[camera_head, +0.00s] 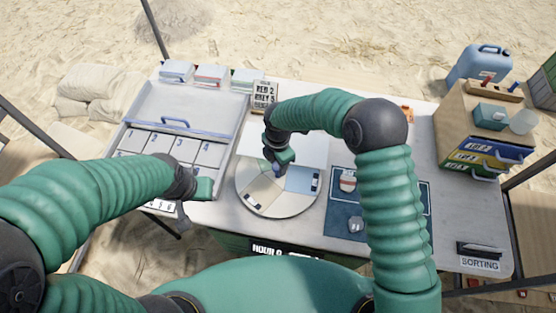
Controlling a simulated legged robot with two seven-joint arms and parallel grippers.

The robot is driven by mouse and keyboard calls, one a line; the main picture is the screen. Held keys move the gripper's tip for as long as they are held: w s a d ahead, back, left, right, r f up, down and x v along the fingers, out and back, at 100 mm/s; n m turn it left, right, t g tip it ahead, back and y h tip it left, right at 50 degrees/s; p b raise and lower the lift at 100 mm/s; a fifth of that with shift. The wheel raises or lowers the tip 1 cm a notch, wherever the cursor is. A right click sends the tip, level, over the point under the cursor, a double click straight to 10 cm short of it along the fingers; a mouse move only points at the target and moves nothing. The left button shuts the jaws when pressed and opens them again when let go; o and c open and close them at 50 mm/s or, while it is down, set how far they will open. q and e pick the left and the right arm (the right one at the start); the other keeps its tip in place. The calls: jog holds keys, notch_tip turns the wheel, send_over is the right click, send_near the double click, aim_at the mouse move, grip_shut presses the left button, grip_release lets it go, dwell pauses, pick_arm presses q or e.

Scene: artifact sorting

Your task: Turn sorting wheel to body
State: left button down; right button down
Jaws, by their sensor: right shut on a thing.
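The sorting wheel (262,196) is a round disc on the table with beige, white and blue sectors. It lies at the middle of the camera_head view, in front of my body. My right gripper (277,169) reaches down over the wheel's centre, shut on a small part there that the gripper mostly hides. My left gripper (184,217) hangs at the front left of the table, beside the tray with numbered compartments. Its fingers are small in the picture and I cannot tell whether they are open.
A tray (190,104) with a blue handle and numbered compartments fills the table's left. A blue mat (343,221) with a jar and small pieces lies right of the wheel. A drawer cabinet (455,118) stands at the right. A sorting label (479,264) sits at the front right.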

jog(key=n, duration=0.1)
jog(key=n+p, duration=0.1)
jog(key=n, duration=0.1)
jog(key=shift+w+r, duration=0.15)
jog(key=shift+r, duration=0.05)
jog(key=shift+f+n+p, duration=0.1)
jog(key=shift+n+p, duration=0.6)
jog(key=shift+n, duration=0.7)
jog(key=c, duration=1.1)
grip_release()
jog(key=shift+o, duration=1)
jog(key=shift+f, duration=0.1)
notch_tip(320, 180, up, 17)
jog(key=shift+b, duration=0.3)
